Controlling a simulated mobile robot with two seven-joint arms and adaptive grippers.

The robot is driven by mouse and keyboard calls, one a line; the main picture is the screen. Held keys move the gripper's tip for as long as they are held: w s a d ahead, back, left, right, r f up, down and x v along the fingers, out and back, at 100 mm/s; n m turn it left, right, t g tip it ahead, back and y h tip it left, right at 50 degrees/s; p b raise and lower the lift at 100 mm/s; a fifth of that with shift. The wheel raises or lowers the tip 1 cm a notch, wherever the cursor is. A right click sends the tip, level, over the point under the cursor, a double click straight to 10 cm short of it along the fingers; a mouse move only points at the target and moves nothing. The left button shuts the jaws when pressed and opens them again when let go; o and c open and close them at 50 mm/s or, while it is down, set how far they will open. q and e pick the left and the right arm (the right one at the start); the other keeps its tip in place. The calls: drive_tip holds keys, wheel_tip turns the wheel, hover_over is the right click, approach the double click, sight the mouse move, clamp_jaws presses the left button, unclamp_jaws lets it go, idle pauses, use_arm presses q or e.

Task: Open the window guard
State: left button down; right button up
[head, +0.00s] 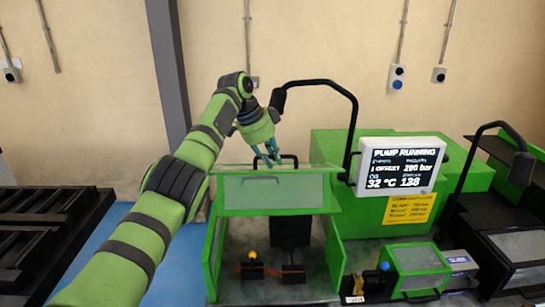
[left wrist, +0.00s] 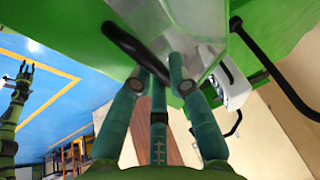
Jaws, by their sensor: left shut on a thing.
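The window guard (head: 268,195) is a clear panel in a green frame on the bending machine. In the head view it stands at the top of the green enclosure, with the interior visible below it. My left gripper (head: 270,156) is at the guard's top edge, its teal fingers pointing down beside a dark handle (head: 290,158). In the left wrist view its fingers (left wrist: 160,75) are shut on a black bar handle (left wrist: 130,48), close to the clear panel. My right gripper (left wrist: 22,72) shows small at the left of that view, fingers apart and empty.
Inside the enclosure are dark tooling blocks (head: 293,273) and an orange bar with a yellow knob (head: 252,255). A display (head: 400,165) on a black curved arm stands close on the right. A grey post (head: 168,70) rises behind my left arm.

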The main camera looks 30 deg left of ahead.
use_arm(q)
drive_tip(key=shift+f, duration=0.15)
drive_tip(key=c, duration=1.4)
unclamp_jaws()
drive_tip(key=v, duration=1.2)
drive_tip(key=shift+d, duration=0.1)
